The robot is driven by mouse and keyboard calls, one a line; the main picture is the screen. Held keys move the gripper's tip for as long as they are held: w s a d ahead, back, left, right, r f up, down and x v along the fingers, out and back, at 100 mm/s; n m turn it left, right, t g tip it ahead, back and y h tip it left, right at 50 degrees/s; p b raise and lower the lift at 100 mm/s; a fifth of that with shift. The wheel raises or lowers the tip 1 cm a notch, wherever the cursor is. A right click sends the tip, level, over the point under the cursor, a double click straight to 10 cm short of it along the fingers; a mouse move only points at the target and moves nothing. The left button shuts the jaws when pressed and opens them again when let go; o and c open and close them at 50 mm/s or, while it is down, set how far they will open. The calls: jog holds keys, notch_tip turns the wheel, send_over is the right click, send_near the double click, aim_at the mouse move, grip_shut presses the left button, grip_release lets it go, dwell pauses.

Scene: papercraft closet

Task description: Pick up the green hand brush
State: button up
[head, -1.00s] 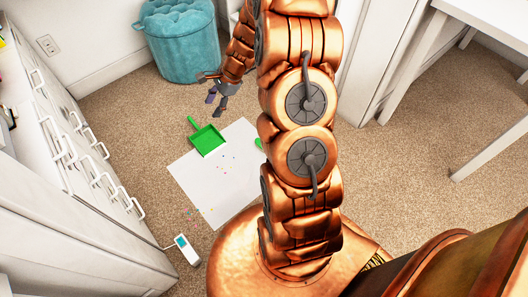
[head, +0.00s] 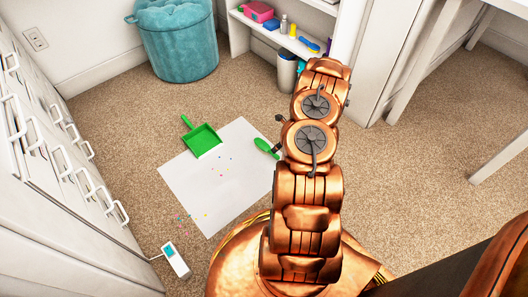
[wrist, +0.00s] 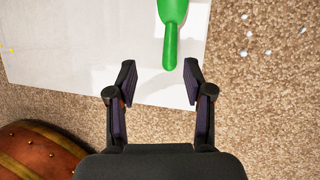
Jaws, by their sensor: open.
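The green hand brush (head: 265,147) lies at the right edge of the white sheet in the head view, partly hidden by my arm. In the wrist view the green hand brush (wrist: 171,30) lies on the sheet with its handle pointing down toward my gripper. My gripper (wrist: 160,78) is open and empty. The handle's end lies between the fingertips in the picture, slightly beyond them; I cannot tell how high my gripper is above it. In the head view my gripper is mostly hidden behind my arm.
A green dustpan (head: 202,139) lies on the white sheet (head: 212,190), with small coloured scraps around. A teal stool (head: 178,45) stands at the back, a shelf (head: 240,40) right of it. White drawers (head: 35,140) line the left. A white device (head: 175,262) lies on the carpet.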

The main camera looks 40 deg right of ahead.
aim_at(267, 150)
jog(key=f, duration=0.2)
jog(key=s+f, duration=0.1)
jog(key=shift+d+f+m+b, duration=0.2)
jog(key=shift+d+m+b, duration=0.2)
jog(key=shift+b+x, duration=1.7)
jog(key=shift+x, duration=1.4)
jog(key=shift+w+f, duration=0.2)
jog(key=shift+w, duration=0.1)
grip_shut()
